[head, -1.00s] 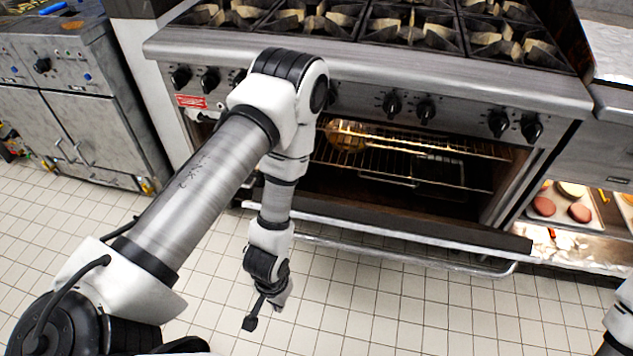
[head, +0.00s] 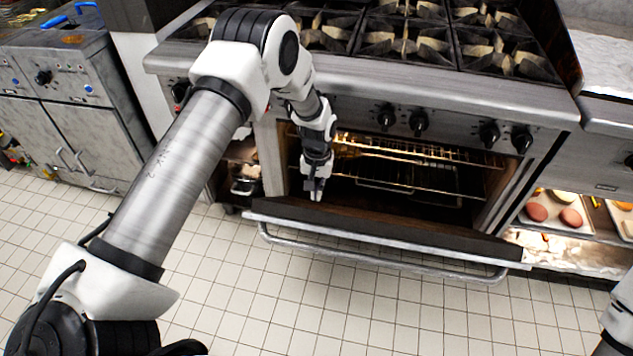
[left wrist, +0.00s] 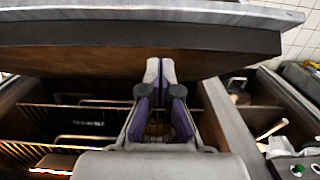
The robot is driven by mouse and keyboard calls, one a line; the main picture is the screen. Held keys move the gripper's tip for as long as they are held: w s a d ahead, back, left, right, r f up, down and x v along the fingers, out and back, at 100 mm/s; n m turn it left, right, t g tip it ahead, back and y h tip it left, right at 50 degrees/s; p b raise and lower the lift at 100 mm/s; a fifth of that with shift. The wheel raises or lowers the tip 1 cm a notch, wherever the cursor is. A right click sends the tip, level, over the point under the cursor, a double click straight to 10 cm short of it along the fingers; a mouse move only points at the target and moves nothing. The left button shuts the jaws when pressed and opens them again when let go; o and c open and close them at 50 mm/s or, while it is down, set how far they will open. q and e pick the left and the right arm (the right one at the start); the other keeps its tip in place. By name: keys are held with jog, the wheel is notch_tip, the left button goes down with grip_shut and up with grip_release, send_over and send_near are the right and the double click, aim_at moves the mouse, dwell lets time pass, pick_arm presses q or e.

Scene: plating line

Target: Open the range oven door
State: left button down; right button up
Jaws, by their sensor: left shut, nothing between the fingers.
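The range oven door (head: 400,238) is partly open, tilted out and down from the top, with its long bar handle (head: 380,258) along the front. In the left wrist view its brown inner face (left wrist: 80,63) spans the upper part. My left gripper (head: 316,193) is over the gap between the oven opening and the door's upper edge, on the inner side of the door. Its fingers (left wrist: 160,70) are shut and empty, pointing at the inner face; whether they touch it I cannot tell. My right gripper is out of view.
Wire racks (head: 420,160) are inside the lit oven. Knobs (head: 418,122) line the range front below the burners. A shelf of trays with patties (head: 570,217) is at right, a steel cabinet (head: 60,120) at left. The tiled floor (head: 330,310) before the door is clear.

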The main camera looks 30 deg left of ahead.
aim_at(313, 224)
pick_arm(q)
notch_tip(313, 224, down, 4)
jog(key=shift+s, duration=0.15)
jog(key=shift+s+d+f+p, duration=0.15)
jog(key=shift+s+d+f, duration=0.05)
jog(key=shift+s+f, duration=0.3)
jog(key=shift+s+d+f+p, duration=0.15)
jog(key=shift+s+f, duration=0.2)
jog(key=shift+s, duration=0.2)
jog(key=shift+s+d+f, duration=0.1)
jog(key=shift+s+f, duration=0.25)
jog(key=shift+s+f, duration=0.15)
jog(key=shift+s, duration=0.05)
jog(key=s+d+f+b, duration=0.1)
jog(key=s+f+b, duration=0.3)
jog(key=f, duration=0.6)
jog(key=s+d+f+t+b, duration=0.1)
jog(key=s+d+f+b, duration=0.1)
jog(key=s+f+b, duration=0.2)
jog(key=s+d+f+b, duration=0.2)
jog(key=s+f+b, duration=0.2)
jog(key=s+f, duration=0.4)
notch_tip(313, 224, down, 8)
jog(key=shift+s+r, duration=0.15)
jog(key=shift+s, duration=0.25)
